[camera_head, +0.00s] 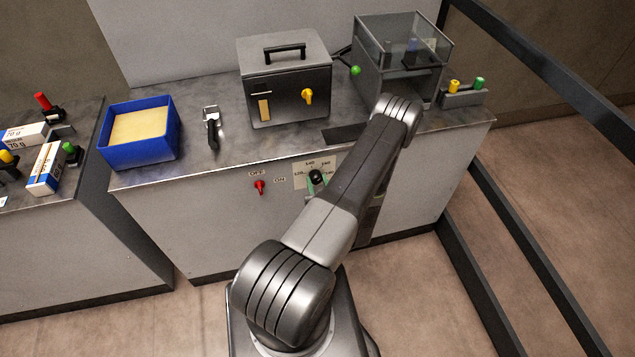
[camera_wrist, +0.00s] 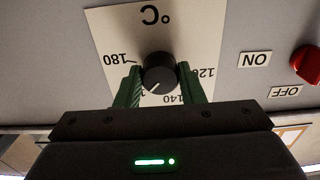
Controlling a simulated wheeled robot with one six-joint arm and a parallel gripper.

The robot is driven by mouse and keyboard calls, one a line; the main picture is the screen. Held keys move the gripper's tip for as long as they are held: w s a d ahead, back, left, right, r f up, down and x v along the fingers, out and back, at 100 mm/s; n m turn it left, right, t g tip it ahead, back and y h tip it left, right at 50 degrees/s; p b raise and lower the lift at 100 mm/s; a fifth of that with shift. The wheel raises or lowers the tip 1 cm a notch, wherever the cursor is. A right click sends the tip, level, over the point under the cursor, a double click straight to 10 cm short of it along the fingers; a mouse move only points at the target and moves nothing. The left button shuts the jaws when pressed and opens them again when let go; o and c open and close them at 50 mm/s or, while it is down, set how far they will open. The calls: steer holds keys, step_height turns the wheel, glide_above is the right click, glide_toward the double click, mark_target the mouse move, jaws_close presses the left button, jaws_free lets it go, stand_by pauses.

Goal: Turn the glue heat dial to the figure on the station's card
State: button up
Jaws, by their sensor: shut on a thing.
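The glue heat dial is a round black knob (camera_wrist: 159,70) on a pale scale plate (camera_wrist: 110,25) marked °C, upside down in the wrist view. It also shows on the cabinet front in the head view (camera_head: 317,176). My gripper (camera_wrist: 159,86) is shut on the knob, with one green finger on each side. The knob's white pointer line aims down and left in the wrist view, toward a figure partly hidden by my gripper, between 140 and 180. The figures 180, 140 and 120 show in part around the knob. I cannot make out the card's figure.
A red OFF/ON switch (camera_head: 260,187) sits left of the dial. On the bench above stand a blue bin (camera_head: 140,153), a dark metal box (camera_head: 285,85) with a yellow knob, and a clear-sided case (camera_head: 403,55). A dark rail (camera_head: 540,75) runs along the right.

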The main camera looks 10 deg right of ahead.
steer(key=shift+f, duration=0.1)
steer(key=o, duration=1)
steer(key=s+b, duration=0.3)
steer(key=s, duration=1.1)
steer(key=shift+d, duration=0.25)
steer(key=shift+w, duration=0.2)
steer(key=shift+w+a+p, duration=0.15)
steer(key=shift+w+p, duration=0.6)
steer(key=shift+w, duration=2.65)
steer(key=shift+w+a+p, duration=0.1)
steer(key=shift+w+p, duration=0.65)
steer(key=shift+w, duration=2.65)
steer(key=shift+s, duration=0.1)
